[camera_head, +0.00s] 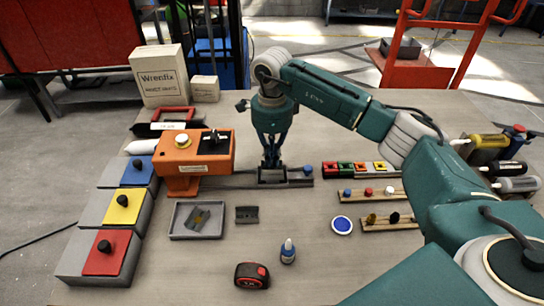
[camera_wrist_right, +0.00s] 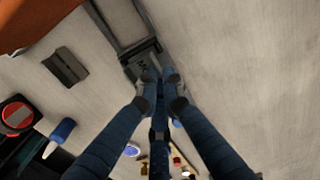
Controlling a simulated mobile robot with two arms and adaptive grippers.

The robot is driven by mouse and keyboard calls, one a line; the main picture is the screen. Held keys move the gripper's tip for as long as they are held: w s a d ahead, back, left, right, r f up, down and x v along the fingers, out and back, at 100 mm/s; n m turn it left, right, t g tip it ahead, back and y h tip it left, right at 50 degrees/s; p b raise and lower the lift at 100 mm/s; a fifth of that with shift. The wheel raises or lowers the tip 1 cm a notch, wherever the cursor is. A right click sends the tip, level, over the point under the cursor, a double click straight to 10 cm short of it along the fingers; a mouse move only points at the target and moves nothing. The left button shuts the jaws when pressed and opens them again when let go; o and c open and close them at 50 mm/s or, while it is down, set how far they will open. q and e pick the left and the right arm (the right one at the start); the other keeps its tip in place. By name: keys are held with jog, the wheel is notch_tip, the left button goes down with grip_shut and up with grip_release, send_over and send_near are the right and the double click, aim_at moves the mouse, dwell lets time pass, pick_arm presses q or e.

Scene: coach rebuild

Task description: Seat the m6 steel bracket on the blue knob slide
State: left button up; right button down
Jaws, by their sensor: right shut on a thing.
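A dark grey steel bracket (camera_head: 271,177) is at the fingertips of my right gripper (camera_head: 271,164), which points straight down and is shut on it. The bracket is at the dark slide rail (camera_head: 230,181), near the end with the blue knob (camera_head: 308,168). In the right wrist view the fingertips (camera_wrist_right: 160,76) meet the bracket (camera_wrist_right: 139,62), which has a light mark too small to read. Whether it rests fully on the slide I cannot tell. A second dark bracket (camera_head: 246,214) lies loose on the table. My left gripper is not in view.
An orange fixture (camera_head: 188,156) stands left of the bracket. A grey tray (camera_head: 176,221) holds a small part. Coloured blocks (camera_head: 345,168) sit to the right. The table front is mostly clear.

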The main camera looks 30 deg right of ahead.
jog(key=shift+f+b, duration=0.9)
dwell(1.6)
dwell(0.3)
jog(key=c, duration=1.4)
grip_release()
jog(key=shift+c, duration=0.2)
jog(key=shift+r+p, duration=1.75)
jog(key=shift+r, duration=1.3)
jog(key=shift+f, duration=0.1)
